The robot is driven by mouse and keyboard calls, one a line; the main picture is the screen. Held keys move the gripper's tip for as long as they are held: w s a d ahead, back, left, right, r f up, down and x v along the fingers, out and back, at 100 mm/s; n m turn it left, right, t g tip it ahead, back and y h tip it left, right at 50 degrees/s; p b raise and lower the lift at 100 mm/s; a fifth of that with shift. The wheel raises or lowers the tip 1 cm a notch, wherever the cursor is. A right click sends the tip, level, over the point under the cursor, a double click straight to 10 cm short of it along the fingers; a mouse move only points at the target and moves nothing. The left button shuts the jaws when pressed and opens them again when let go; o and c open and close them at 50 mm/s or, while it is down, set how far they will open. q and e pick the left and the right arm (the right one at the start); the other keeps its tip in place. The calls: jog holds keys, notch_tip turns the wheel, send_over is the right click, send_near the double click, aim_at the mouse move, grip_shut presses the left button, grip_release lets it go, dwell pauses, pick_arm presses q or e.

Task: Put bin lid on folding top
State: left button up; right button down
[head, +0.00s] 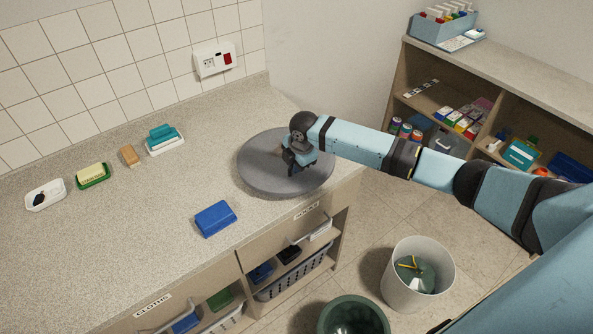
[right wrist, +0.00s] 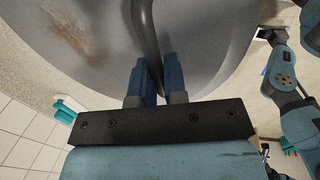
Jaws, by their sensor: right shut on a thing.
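The bin lid (head: 262,178) is a round grey disc at the right end of the speckled folding top (head: 120,235). My right gripper (head: 292,163) comes in from the right over it. In the right wrist view, the blue fingers of my right gripper (right wrist: 157,82) are shut on the dark bar handle of the bin lid (right wrist: 205,35). A brown smear marks the lid's face. The lid looks flat, resting on or just above the counter; I cannot tell which.
A blue box (head: 215,218) lies near the lid's front left. An open white bin (head: 418,272) and a dark green bin (head: 352,316) stand on the floor. Shelves (head: 500,110) fill the right.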

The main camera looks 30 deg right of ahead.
jog(key=x, duration=0.3)
jog(key=shift+s+f, duration=0.25)
jog(key=shift+s, duration=0.05)
jog(key=c, duration=1.2)
grip_release()
jog(key=shift+o, duration=0.2)
